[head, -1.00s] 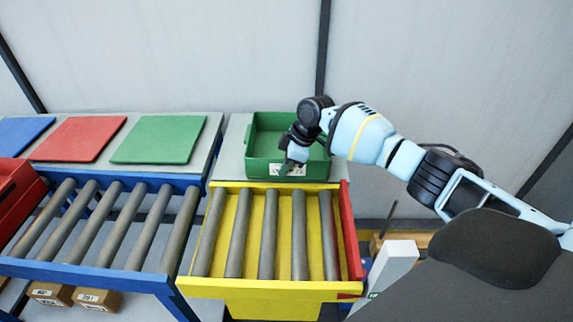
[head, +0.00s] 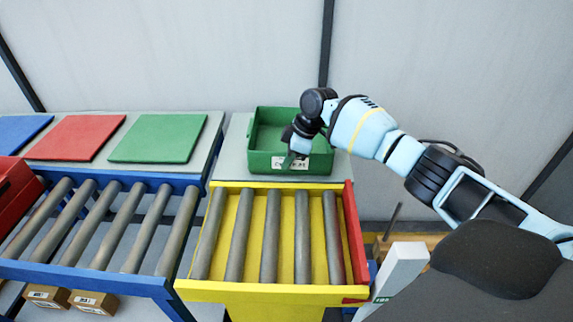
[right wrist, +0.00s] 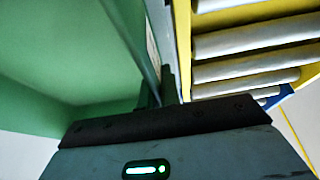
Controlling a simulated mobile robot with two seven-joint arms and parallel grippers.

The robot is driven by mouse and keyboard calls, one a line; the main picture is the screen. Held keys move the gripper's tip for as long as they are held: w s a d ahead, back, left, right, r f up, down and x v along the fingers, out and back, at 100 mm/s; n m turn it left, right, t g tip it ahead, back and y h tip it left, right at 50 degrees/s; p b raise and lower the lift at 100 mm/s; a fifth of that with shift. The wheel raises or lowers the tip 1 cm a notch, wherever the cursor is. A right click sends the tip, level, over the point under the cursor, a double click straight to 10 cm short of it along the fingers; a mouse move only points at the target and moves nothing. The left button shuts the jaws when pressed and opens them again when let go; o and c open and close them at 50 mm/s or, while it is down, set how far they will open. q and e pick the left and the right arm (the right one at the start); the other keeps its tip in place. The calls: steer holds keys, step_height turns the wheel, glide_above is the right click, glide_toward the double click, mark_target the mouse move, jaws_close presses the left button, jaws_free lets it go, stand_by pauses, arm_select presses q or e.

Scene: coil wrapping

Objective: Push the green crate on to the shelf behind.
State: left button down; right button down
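The green crate (head: 262,160) is open-topped and appears empty, with a white label on its front wall. It stands upright on the grey shelf (head: 232,150) behind the yellow roller conveyor, with a strip of shelf visible in front of it. My right gripper (head: 288,163) points down at the crate's front wall, beside the label. Its fingers look closed together with nothing between them. In the right wrist view the fingers (right wrist: 160,92) are at the crate's wall (right wrist: 60,60); exact contact is hard to tell. My left gripper is not in view.
The yellow roller conveyor (head: 220,290) has bare rollers and a red right side rail (head: 354,235). A blue roller conveyor (head: 80,272) with a red crate (head: 14,195) is at left. Green (head: 157,138), red (head: 75,137) and blue panels lie behind it. A wall stands behind the shelf.

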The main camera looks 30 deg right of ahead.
steer(key=shift+w+d+f, duration=0.1)
steer(key=shift+w, duration=0.15)
steer(key=c, duration=1.5)
jaws_free()
steer(key=shift+c, duration=0.2)
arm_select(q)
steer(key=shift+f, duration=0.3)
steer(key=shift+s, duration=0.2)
